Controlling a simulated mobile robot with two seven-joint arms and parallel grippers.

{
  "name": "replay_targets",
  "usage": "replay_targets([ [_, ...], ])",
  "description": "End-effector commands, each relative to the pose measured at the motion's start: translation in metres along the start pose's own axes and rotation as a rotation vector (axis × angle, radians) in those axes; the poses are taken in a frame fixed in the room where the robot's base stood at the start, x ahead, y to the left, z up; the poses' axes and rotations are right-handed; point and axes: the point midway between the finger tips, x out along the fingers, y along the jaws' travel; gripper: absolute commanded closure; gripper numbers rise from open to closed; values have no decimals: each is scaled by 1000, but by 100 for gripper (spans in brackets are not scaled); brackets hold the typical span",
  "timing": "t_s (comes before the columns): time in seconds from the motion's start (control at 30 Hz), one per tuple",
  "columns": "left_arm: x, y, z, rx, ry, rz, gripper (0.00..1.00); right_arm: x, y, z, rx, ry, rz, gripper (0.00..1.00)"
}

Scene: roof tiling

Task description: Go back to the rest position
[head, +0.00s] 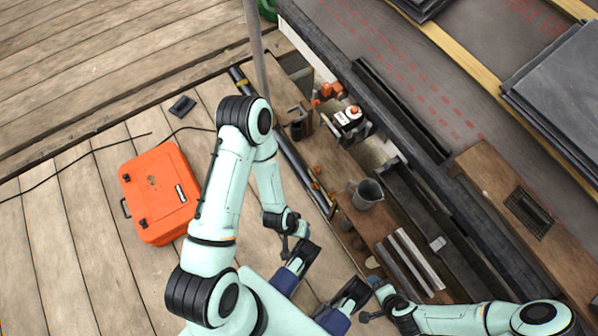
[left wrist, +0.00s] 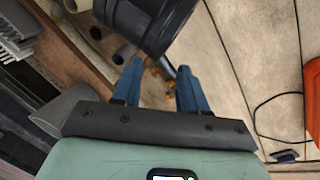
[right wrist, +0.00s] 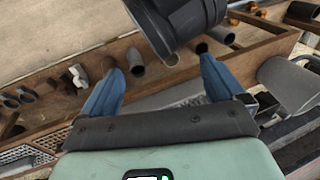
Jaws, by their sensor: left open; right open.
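My left gripper (head: 283,281) is in the lower middle of the head view, in front of my body. It is open, and its blue fingers also show in the left wrist view (left wrist: 160,68) with nothing between them. My right gripper (head: 334,318) is lower and to the right, near the bottom edge of the head view. It is open too, and its fingers stand apart and empty in the right wrist view (right wrist: 161,65). Both grippers appear folded back toward my body, clear of the bench.
A wooden bench (head: 358,226) with a grey jug (head: 367,194) and several small items runs to the right of the grippers. An orange case (head: 160,193) lies on the plank floor at left. Dark tiles (head: 560,88) are stacked on the roof, upper right. The left floor is mostly clear.

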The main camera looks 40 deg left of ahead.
Motion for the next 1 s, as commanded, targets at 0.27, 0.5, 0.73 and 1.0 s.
replay_targets([
  [0.27,-20,5,6,4,-18,3,58,-21,-6,7,-2,-20,-2,4],
  [0.5,-101,27,36,13,-133,4,58,-101,-28,36,-10,-135,-3,4],
  [0.73,-162,47,55,22,-241,4,58,-162,-48,55,-18,-245,-2,4],
  [1.0,-184,55,60,26,-287,3,58,-185,-56,60,-22,-291,-2,4],
])
